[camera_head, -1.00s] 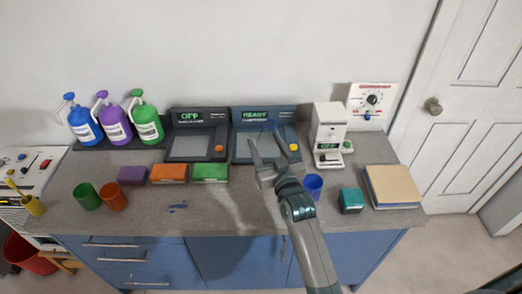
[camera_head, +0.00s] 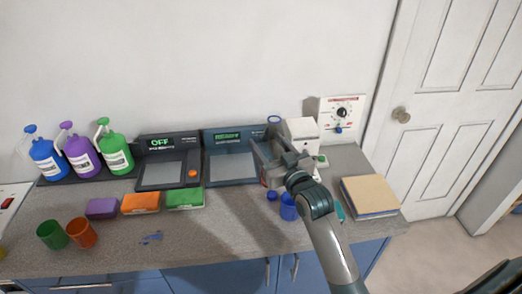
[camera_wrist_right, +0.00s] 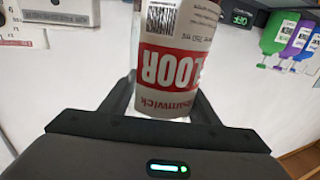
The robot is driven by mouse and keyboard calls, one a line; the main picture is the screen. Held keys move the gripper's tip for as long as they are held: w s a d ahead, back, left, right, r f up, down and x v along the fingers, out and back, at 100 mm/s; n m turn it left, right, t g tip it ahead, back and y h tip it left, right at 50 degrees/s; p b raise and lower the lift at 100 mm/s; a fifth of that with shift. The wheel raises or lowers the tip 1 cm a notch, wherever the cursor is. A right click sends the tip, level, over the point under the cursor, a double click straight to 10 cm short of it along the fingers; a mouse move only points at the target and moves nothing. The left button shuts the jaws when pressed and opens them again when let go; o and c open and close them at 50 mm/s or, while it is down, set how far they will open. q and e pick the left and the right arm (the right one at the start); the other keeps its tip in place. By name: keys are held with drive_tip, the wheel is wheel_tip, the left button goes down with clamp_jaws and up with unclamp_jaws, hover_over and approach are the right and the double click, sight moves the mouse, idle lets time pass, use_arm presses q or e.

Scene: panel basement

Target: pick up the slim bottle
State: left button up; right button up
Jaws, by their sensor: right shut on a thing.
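The slim bottle (camera_wrist_right: 175,55) fills the top middle of the right wrist view. It has a white label with a red band and a barcode, and its lettering appears upside down there. My right gripper (camera_wrist_right: 172,112) is shut on it, one finger on each side. In the head view my right gripper (camera_head: 277,158) is over the back right of the counter, in front of the white machine. There the gripper hides most of the bottle, and a blue ring shows just above the fingers. I cannot tell whether its base touches the counter. My left gripper is not in view.
A blue cup (camera_head: 288,208) stands just below the gripper. A white machine (camera_head: 303,133) is close behind it. The tablet-like panel (camera_head: 231,167) is to its left, a boxed stack (camera_head: 370,195) to the right. Pump bottles (camera_head: 81,155) stand far left. The front middle counter is mostly clear.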

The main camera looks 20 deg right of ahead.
drive_tip(key=shift+d+r, duration=0.45)
drive_tip(key=shift+d, duration=0.25)
drive_tip(key=shift+s, duration=0.1)
idle(0.4)
